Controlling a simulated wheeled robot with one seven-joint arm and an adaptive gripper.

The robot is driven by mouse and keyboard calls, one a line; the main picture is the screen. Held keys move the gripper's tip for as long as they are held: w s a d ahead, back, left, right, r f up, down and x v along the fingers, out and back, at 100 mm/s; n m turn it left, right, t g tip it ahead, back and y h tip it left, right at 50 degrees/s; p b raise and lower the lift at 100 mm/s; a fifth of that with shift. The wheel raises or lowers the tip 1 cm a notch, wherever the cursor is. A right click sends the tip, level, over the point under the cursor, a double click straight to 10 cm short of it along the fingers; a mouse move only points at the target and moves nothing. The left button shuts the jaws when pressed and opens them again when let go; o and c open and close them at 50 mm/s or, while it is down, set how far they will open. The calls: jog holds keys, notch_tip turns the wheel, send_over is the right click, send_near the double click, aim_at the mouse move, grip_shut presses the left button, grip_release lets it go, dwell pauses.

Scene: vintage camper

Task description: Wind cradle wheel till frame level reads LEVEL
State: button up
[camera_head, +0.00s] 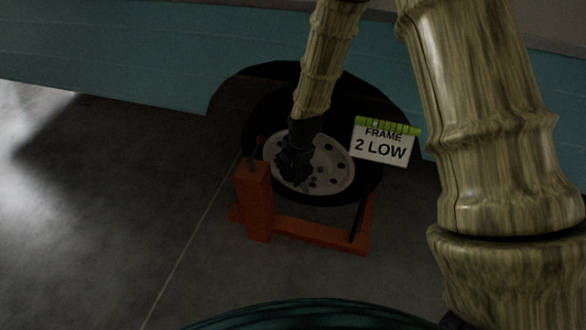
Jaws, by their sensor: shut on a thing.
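The pale round wheel disc (335,168) with a ring of dark holes sits inside a black tyre-like ring (375,105). An orange cradle frame (320,236) stands on the floor around its lower front. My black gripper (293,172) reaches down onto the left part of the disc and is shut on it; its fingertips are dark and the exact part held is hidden. The frame level sign (383,148) reads "FRAME 2 LOW", with a yellow-green strip along its top. It is to the right of my gripper, slightly tilted.
An orange post (254,201) at the cradle's left carries a dark lever with a red tip, close to my gripper. The teal camper side (110,75) runs behind the wheel. Grey floor (120,200) is clear at left. My arm blocks the right side.

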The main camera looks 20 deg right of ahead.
jog(key=shift+s+m+p, duration=0.1)
jog(key=shift+m+p, duration=0.2)
jog(key=shift+p, duration=0.05)
